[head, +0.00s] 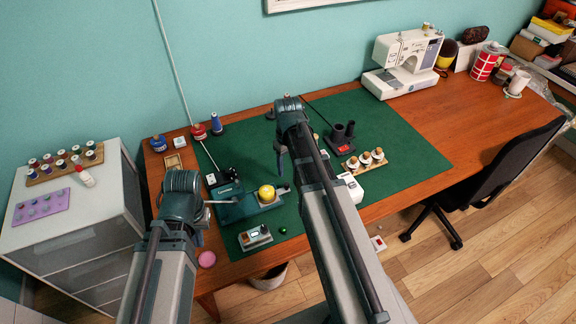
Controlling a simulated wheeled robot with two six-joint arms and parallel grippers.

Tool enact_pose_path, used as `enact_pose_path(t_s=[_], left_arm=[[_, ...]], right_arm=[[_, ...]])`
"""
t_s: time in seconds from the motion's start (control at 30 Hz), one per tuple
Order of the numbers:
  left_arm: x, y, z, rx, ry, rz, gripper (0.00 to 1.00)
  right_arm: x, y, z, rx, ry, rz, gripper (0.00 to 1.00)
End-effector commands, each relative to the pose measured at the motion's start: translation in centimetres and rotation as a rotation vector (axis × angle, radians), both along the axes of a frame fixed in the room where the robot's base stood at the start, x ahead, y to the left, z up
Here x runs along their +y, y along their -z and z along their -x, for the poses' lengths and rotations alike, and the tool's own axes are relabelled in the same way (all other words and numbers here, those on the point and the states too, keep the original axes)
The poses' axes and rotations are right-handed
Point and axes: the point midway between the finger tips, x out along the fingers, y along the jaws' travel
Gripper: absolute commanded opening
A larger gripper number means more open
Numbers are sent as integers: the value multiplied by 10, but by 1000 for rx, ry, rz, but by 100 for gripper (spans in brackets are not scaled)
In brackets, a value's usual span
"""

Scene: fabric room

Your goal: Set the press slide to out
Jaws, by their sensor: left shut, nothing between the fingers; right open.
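A dark green device (236,207) with a light label on its front stands on the green mat, and it looks like the press. A yellow ball-shaped knob (266,193) sits over a grey slide part (276,197) at its right side. How far the slide stands out is too small to tell. My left gripper (199,222) is shut and empty, just left of the device, partly hidden by my own arm. A thin grey rod runs between them; I cannot tell whether they touch. My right gripper (281,160) is open and empty above the mat, behind and right of the knob.
A small box with a display (255,237) stands in front of the device. A dark holder (341,138), a rack of white-and-brown spools (365,161) and a sewing machine (405,62) stand further right. A white drawer unit (75,220) is at left. A chair (500,175) is at right.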

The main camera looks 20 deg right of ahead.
Motion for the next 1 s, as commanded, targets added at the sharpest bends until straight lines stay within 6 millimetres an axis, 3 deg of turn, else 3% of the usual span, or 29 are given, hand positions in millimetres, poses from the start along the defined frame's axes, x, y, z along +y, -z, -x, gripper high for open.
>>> enact_pose_path(t_s=[0.03, 0.33, 1.0], left_arm=[[0, -17, 0, 0, 0, 0, 0], [0, -56, 0, 0, 0, 0, 0], [0, -61, 0, 0, 0, 0, 0]], right_arm=[[0, -17, 0, 0, 0, 0, 56], [-1, -56, 0, 0, 1, 1, 56], [1, -61, 1, 0, 0, 1, 56]])
